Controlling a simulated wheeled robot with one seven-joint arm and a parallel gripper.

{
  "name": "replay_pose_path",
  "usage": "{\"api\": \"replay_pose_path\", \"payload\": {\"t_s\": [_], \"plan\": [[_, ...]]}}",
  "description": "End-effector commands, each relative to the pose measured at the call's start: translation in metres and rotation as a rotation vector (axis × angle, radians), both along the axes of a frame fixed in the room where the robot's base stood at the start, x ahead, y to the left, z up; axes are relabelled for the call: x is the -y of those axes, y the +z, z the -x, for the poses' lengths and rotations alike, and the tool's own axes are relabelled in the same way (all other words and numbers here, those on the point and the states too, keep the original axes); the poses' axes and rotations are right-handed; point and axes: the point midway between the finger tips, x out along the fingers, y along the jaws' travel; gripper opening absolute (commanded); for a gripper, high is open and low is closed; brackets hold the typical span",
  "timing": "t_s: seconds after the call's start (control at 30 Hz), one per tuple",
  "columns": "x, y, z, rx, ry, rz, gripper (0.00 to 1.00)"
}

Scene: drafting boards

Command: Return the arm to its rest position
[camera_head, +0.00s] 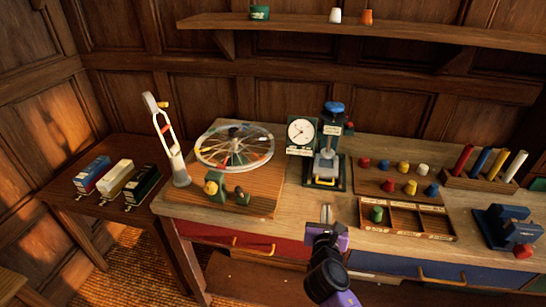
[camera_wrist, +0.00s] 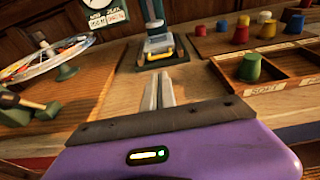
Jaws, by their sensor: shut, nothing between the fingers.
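My gripper (camera_head: 327,213) is above the front edge of the wooden workbench (camera_head: 300,197), at the middle of the head view. Its fingers are together and nothing is between them. In the wrist view my gripper (camera_wrist: 166,77) points across the bench towards the press (camera_wrist: 158,45), with a gap of bare wood between. My arm reaches up from the bottom of the head view, with a black joint and purple parts.
A spoked wheel (camera_head: 234,146) on a board stands left of my gripper. The press with a blue knob (camera_head: 334,107) and a dial (camera_head: 300,132) stand behind it. A sorting tray (camera_head: 405,209) with a green peg (camera_head: 377,214) is close on the right. Drawers (camera_head: 243,240) are below.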

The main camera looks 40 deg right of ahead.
Motion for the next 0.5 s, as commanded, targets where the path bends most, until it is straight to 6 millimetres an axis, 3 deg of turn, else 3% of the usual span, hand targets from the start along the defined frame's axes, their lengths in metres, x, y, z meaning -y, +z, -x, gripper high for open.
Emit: {"api": "replay_pose_path", "payload": {"t_s": [0.27, 0.37, 0.5], "plan": [[-0.001, 0.001, -0.001, 0.042, -0.007, -0.035, 0.0], [-0.007, 0.004, -0.008, 0.166, -0.002, -0.138, 0.0], [-0.031, 0.026, -0.023, 0.473, 0.043, -0.423, 0.0]]}}
